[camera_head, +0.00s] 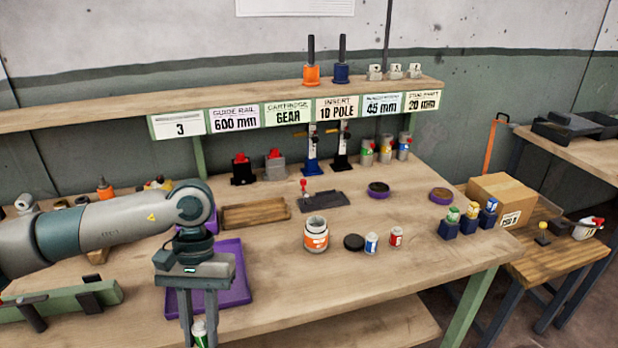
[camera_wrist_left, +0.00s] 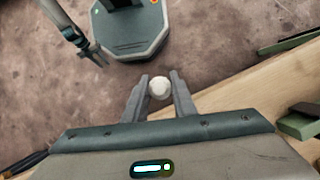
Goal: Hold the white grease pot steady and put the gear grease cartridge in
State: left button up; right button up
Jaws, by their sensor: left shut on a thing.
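The white grease pot (camera_head: 316,243) with an orange label stands upright and open on the bench, right of my left gripper. My left gripper (camera_head: 198,320) points down near the bench's front edge. It is shut on a small white cartridge with a green band (camera_head: 199,335), taken to be the gear grease cartridge; its lower part is cut off by the frame. In the left wrist view the cartridge's round white end (camera_wrist_left: 160,88) sits between the fingertips. What looks like my right gripper (camera_wrist_left: 96,56) shows at the upper left of that view, away from the pot.
A purple tray (camera_head: 240,285) lies behind my left gripper. A wooden tray (camera_head: 254,214) is farther back. Bench in front of the pot is clear.

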jog(key=shift+w+d, duration=0.1)
jog(key=shift+d, duration=0.1)
